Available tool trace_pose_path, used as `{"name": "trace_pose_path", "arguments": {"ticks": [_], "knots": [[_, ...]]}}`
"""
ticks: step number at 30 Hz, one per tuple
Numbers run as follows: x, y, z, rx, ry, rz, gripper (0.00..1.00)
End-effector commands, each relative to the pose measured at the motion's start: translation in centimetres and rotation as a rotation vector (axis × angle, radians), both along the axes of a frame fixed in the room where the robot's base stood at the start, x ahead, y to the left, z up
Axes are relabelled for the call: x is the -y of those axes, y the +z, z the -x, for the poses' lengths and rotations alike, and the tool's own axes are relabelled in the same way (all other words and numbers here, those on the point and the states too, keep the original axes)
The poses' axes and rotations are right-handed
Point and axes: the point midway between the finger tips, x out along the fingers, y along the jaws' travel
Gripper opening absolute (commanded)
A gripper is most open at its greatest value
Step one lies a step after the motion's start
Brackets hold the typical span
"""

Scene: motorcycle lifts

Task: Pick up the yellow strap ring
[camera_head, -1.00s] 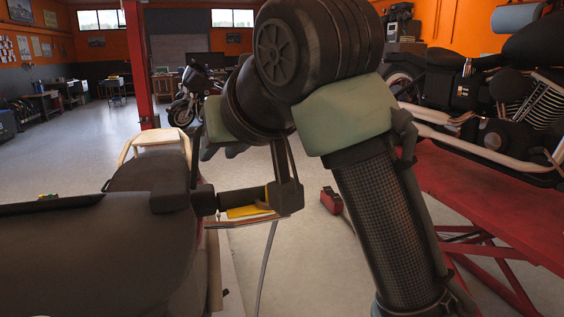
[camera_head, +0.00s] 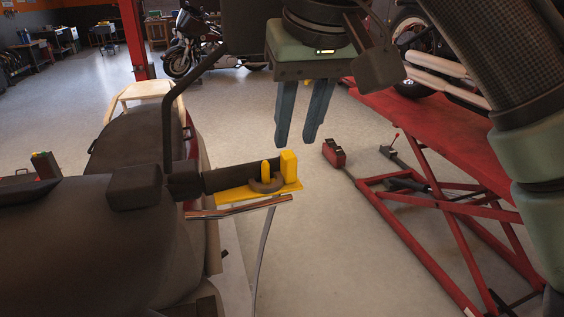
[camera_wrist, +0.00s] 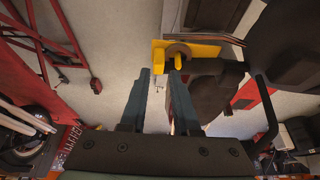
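A small yellow upright piece (camera_head: 266,170), which looks like the yellow strap ring, stands by a brown round piece (camera_head: 264,186) on a yellow tray (camera_head: 234,194). In the wrist view, the brown round piece (camera_wrist: 178,50) lies on the tray (camera_wrist: 207,50), with the yellow piece (camera_wrist: 178,62) close to the right fingertip. My gripper (camera_head: 295,140) points down, with two blue fingers apart and nothing between them. In the head view it appears above and slightly right of the yellow piece. The fingers (camera_wrist: 160,72) also show in the wrist view. Whether a fingertip touches anything cannot be told.
A taller yellow block (camera_head: 289,163) stands at the tray's right end. A dark handlebar (camera_head: 168,125) rises left of the tray, above a dark motorcycle (camera_head: 100,235). A red lift (camera_head: 410,125) stands at right.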

Motion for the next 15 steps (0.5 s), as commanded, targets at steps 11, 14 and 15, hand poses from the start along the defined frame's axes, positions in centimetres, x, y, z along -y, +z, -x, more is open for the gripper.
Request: {"name": "trace_pose_path", "arguments": {"ticks": [11,14,15], "knots": [[-0.2,-3.6,-1.3,0.000,-0.001,0.001,0.30],[-0.4,-4.9,-1.8,0.000,-0.001,0.000,0.30],[-0.5,-5.3,-2.0,0.001,-0.001,-0.002,0.30]]}}
